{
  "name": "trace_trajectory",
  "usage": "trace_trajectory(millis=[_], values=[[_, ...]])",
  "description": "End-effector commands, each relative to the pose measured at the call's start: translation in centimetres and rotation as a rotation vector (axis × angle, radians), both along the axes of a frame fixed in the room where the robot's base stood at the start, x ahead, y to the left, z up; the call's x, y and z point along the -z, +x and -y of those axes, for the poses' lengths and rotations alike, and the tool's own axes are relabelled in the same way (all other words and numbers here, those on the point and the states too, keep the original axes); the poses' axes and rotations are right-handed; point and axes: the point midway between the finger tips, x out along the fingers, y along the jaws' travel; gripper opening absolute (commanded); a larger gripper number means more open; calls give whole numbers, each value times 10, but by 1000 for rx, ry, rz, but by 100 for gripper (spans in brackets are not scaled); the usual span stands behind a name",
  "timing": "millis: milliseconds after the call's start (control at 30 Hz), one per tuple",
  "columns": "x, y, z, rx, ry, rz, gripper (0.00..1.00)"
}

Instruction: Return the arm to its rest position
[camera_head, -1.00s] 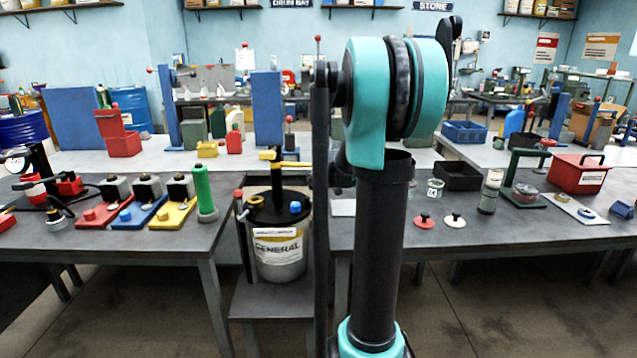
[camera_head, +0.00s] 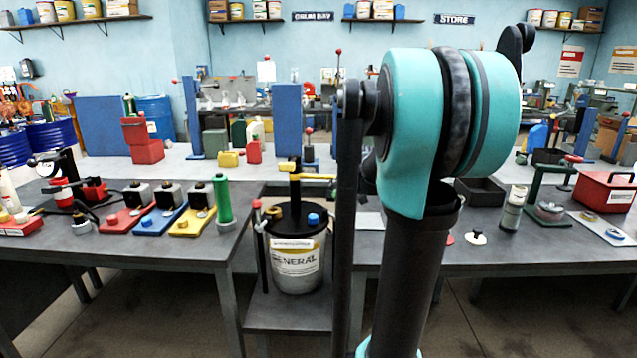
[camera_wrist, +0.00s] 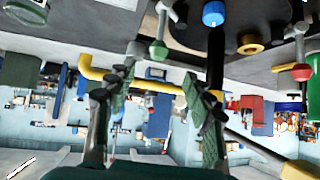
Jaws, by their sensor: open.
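My arm, teal and dark grey, stands large and folded up in the right half of the head view. My gripper is not visible in the head view. In the wrist view my gripper (camera_wrist: 165,95) shows as two dark fingers with green pads, spread apart with nothing held between them. The wrist picture is upside down, with the room at the bottom. The yellow spout (camera_wrist: 110,78) of the drum pump shows behind the fingers there; I cannot tell the distance. In the head view the drum (camera_head: 297,262), labelled GENERAL, stands on a low stand left of my arm.
The left bench holds red, blue and yellow bases (camera_head: 160,220) and a green cylinder (camera_head: 223,200). The right bench holds a black tray (camera_head: 480,190), a clear jar (camera_head: 511,212) and a red box (camera_head: 604,192). Open floor lies in front of the benches.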

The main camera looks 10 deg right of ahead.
Motion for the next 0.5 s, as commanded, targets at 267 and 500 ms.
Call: trace_trajectory(millis=[267, 500], values=[[38, -48, -41, -40, 13, -88, 52], [124, -174, -104, -94, 16, -300, 52]])
